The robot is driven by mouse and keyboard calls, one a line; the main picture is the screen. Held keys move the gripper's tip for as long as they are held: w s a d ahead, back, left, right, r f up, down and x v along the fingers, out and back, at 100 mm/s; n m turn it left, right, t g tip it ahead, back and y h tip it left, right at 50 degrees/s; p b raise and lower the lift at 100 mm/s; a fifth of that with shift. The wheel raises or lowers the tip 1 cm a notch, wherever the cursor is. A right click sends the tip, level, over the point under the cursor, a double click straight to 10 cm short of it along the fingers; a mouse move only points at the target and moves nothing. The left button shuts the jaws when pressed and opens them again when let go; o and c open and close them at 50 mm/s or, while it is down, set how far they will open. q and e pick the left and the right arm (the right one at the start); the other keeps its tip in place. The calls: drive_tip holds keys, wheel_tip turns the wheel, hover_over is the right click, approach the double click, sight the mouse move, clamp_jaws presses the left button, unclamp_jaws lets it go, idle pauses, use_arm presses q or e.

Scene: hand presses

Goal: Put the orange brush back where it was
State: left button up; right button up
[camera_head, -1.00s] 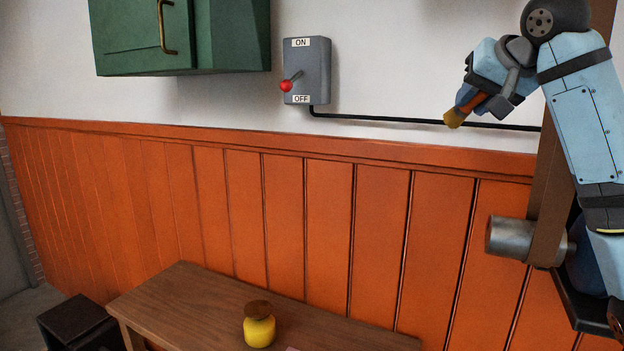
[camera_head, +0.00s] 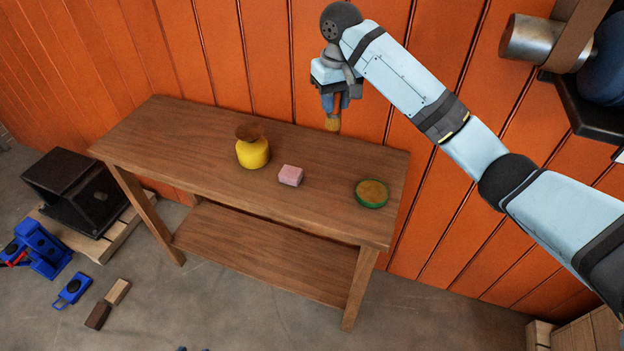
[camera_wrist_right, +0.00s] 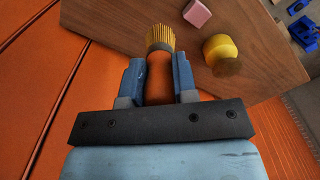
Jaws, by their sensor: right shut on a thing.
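The orange brush (camera_head: 332,124) has an orange handle and yellow bristles. My right gripper (camera_head: 336,98) is shut on its handle and holds it bristles down, near the back edge of the wooden table (camera_head: 210,125) and close to the orange wall. In the right wrist view the brush (camera_wrist_right: 160,40) sits between the two blue fingers of the right gripper (camera_wrist_right: 157,78), bristles pointing away over the table. The bristles look to be above the table; the exact gap cannot be told. My left gripper is not in view.
On the table stand a yellow pot with a brown top (camera_head: 254,154), a pink block (camera_head: 290,175) and a green round dish (camera_head: 371,193). Bare tabletop lies between them.

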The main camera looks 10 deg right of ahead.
drive_tip(key=f, duration=2.1)
drive_tip(key=shift+s+a+f, duration=0.15)
drive_tip(key=shift+a+f, duration=0.1)
drive_tip(key=o, duration=0.9)
